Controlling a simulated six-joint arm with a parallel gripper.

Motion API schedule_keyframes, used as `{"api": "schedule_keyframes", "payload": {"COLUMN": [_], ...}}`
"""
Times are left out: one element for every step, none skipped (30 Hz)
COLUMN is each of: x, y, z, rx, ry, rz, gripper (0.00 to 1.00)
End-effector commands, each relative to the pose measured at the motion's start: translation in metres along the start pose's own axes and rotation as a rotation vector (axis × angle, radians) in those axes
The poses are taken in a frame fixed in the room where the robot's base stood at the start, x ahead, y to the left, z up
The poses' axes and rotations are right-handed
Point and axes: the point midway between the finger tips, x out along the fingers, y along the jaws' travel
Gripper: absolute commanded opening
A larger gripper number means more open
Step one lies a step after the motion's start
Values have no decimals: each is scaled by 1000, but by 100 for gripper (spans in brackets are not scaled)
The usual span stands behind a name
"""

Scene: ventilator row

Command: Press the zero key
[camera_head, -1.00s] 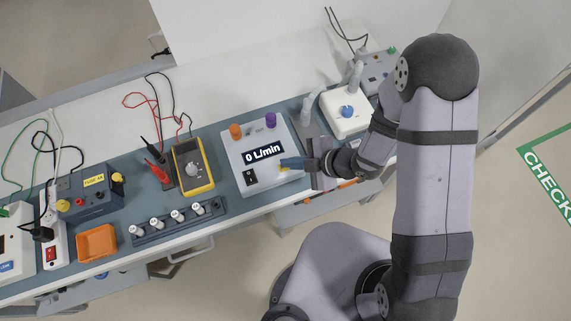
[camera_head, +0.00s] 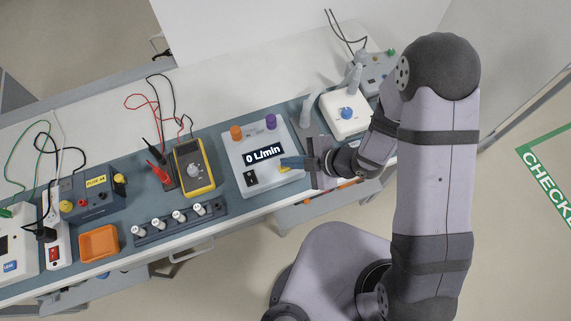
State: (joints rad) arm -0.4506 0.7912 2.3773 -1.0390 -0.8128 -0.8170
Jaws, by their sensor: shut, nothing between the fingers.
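The flow meter (camera_head: 236,150) is a white box on the bench, and its black display (camera_head: 263,153) reads "0 L/min". A yellow key (camera_head: 284,169) shows in part at the lower right of its face; no label on it can be read. My gripper (camera_head: 284,162) is shut and empty, coming in from the right.
Orange (camera_head: 236,132) and purple (camera_head: 271,121) fittings stand on the meter's rear edge. A yellow multimeter (camera_head: 193,170) stands to its left, a white box with a blue knob (camera_head: 346,113) to its right. A row of white-capped posts (camera_head: 179,216) lies front left.

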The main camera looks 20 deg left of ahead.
Motion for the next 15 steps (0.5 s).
{"api": "schedule_keyframes", "payload": {"x": [0,0,0,0,0,0,0,-1,-2,-3,-4,-6,-8,-10,-12], "y": [0,0,0,0,0,0,0,1,2,2,3,5,6,7,9], "z": [0,0,0,0,0,0,0,-1,-2,-2,-3,-5,-6,-7,-9], "rx": [0,0,0,0,0,0,0,0,0,-1,0,0,0,0,0], "ry": [0,0,0,0,0,0,0,0,0,0,0,0,0,0,0], "rz": [0,0,0,0,0,0,0,1,1,1,1,1,1,1,1], "gripper": [0,0,0,0,0,0,0,0,0,0,0,0,0,0,0]}}
